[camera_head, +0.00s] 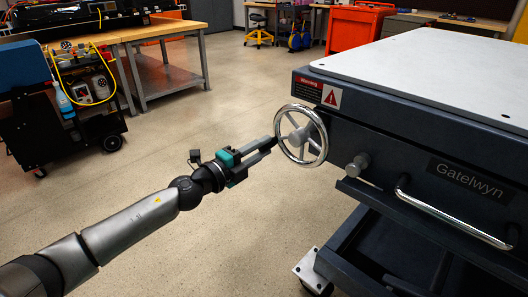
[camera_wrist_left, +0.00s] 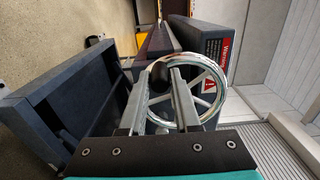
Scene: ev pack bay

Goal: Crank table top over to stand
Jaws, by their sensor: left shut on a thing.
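A chrome handwheel (camera_head: 299,137) with spokes is on the near left end of a dark cart marked Gatelwyn (camera_head: 468,177). The cart carries a flat light-grey table top (camera_head: 430,75). I cannot tell which thing is the stand. My right gripper is not in view.
A grey knob (camera_head: 357,167) and a chrome push bar (camera_head: 452,218) stick out from the cart's front. A lower shelf and a caster plate (camera_head: 310,268) jut out below. A tool cart (camera_head: 85,90) and a workbench (camera_head: 165,75) stand at left. Open floor lies between.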

